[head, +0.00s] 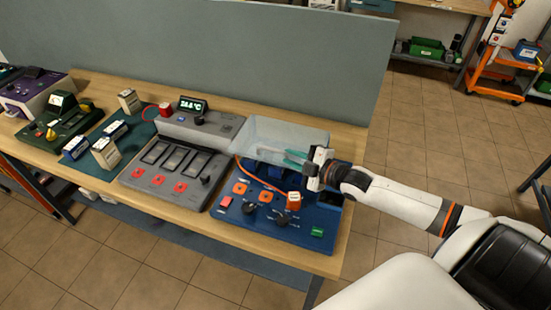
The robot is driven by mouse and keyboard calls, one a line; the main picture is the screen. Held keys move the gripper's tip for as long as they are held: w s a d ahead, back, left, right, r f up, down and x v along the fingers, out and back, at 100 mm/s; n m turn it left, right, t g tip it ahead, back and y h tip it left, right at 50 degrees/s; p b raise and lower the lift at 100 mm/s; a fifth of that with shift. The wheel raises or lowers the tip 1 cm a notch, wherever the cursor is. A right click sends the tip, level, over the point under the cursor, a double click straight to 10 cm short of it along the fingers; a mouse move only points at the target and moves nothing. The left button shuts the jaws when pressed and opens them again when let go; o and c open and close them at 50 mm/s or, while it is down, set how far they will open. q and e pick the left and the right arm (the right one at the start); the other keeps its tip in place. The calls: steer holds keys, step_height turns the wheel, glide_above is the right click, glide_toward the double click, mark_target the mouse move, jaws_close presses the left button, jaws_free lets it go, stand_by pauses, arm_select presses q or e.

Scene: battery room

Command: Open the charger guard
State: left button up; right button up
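The blue charger (232,215) sits at the right end of the bench, with orange buttons, black knobs and a green switch on its face. A clear, see-through guard (262,130) stands over the rear part of the charger. Its lower edge and hinge are hard to make out. My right gripper (284,158) reaches in from the right, at the guard's front right side. Its two teal fingers are apart, with nothing clearly held between them. I cannot tell whether the fingers touch the guard. My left gripper is out of view.
A grey charger (178,172) stands directly left of the blue one. Battery packs (106,153) and a green unit (62,124) are farther left. A tall grey partition (220,55) runs behind the bench. An orange cable (262,180) crosses the blue panel. Tiled floor lies right.

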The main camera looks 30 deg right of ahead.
mark_target(275, 151)
steer(key=b+x, duration=0.3)
steer(key=x, duration=0.2)
steer(key=shift+w+f, duration=0.2)
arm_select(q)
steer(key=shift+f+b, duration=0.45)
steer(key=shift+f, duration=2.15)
arm_select(e)
steer(key=shift+w+a, duration=0.25)
steer(key=shift+w, duration=0.35)
jaws_close()
